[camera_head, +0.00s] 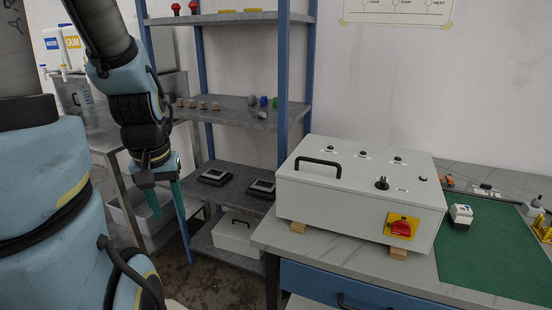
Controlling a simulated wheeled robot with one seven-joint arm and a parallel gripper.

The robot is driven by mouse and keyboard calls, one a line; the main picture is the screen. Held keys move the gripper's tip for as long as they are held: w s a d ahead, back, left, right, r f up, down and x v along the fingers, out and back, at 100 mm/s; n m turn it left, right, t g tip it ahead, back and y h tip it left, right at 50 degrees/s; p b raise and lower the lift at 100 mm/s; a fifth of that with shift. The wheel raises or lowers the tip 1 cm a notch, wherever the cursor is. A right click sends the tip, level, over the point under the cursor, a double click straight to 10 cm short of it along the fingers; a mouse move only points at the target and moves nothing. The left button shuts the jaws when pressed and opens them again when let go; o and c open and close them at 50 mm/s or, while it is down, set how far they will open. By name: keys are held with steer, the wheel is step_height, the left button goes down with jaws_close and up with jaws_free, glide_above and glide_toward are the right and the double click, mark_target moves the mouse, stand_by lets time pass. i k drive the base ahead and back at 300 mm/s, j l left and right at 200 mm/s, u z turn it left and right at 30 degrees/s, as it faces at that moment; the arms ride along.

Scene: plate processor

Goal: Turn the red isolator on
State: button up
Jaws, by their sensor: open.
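The red isolator (402,228) is a red rotary handle on a yellow plate, low on the right of the front face of a pale grey control box (335,204). The handle looks slightly tilted; its exact setting is too small to read. My gripper (166,204) hangs at the left, pointing down, with two green fingers apart and nothing between them. It is well left of the box and far from the isolator, in front of the shelf rack.
The box stands on wooden blocks (397,253) on a grey workbench (290,243) and carries a black handle (318,167) and a black knob (382,183). A green mat (495,255) lies right. A blue-post shelf rack (240,108) stands behind my gripper.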

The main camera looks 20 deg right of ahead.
mark_target(402, 229)
steer(key=i+z, duration=0.15)
steer(key=z, duration=0.2)
steer(key=i+j+z, duration=0.1)
steer(key=z, duration=0.25)
steer(key=i+j+z, duration=0.15)
steer(key=z, duration=0.25)
